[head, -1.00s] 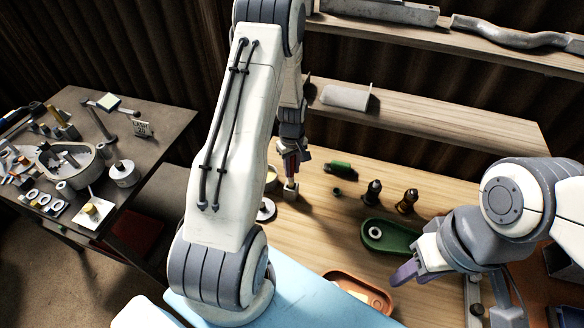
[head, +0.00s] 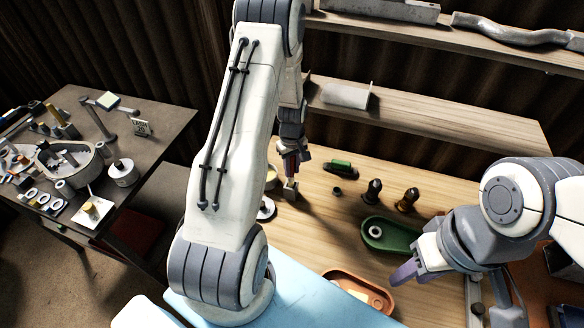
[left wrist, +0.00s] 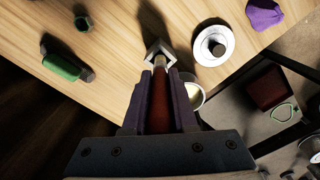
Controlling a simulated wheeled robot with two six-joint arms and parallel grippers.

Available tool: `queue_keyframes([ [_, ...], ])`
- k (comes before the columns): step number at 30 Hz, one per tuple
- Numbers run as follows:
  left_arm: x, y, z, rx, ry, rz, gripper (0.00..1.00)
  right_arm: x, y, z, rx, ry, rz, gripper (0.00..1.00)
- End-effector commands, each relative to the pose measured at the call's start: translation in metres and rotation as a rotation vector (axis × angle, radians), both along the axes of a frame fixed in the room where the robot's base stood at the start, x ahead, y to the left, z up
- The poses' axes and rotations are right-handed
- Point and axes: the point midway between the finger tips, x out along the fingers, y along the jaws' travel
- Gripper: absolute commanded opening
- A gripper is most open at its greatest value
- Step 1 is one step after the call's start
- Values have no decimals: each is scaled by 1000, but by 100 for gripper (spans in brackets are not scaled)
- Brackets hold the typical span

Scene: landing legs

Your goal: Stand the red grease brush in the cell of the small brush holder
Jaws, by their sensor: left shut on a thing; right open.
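The red grease brush (left wrist: 160,105) is held between the purple fingers of my left gripper (left wrist: 160,82), pointing downward. The small brush holder (left wrist: 153,46), a pale square cell, is just past the brush's pale lower end in the left wrist view. That end overlaps the holder's opening; I cannot tell how deep it sits. In the head view, my left gripper (head: 291,160) is right above the holder (head: 290,190), which stands on the wooden bench. My right gripper (head: 408,272) is open and empty above the bench at the right.
An orange tray (head: 345,280) is nearer.

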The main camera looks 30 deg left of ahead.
Motion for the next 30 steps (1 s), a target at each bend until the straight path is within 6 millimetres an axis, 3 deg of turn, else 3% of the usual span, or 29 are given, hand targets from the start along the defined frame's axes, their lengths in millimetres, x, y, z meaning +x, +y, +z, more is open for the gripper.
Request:
queue_keyframes([
  [30,0,0,-12,0,0,0,0,0,0,-9,0,0,0,42],
])
